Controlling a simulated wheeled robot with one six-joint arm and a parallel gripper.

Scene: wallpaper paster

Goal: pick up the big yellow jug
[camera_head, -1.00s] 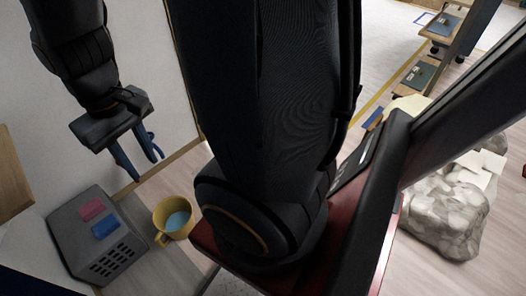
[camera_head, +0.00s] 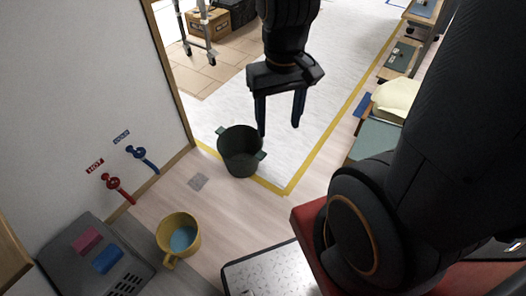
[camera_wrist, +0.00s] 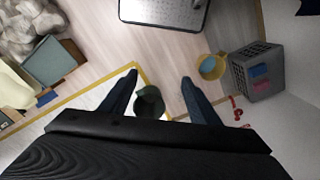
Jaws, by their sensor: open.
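The big yellow jug (camera_head: 178,236) stands upright on the wooden floor at the lower left, with something blue inside it and its handle toward the front. It also shows in the wrist view (camera_wrist: 212,67), right of my fingers. My gripper (camera_head: 280,128) is open and empty, held high above the floor, up and to the right of the jug. In the wrist view my two fingers (camera_wrist: 160,75) are spread apart, and the jug is outside them.
A dark green bucket (camera_head: 240,152) stands on the floor below my gripper. A grey crate (camera_head: 95,262) with pink and blue blocks is left of the jug. Red and blue taps (camera_head: 118,188) are on the left wall. A metal-topped platform (camera_head: 270,274) is right of the jug.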

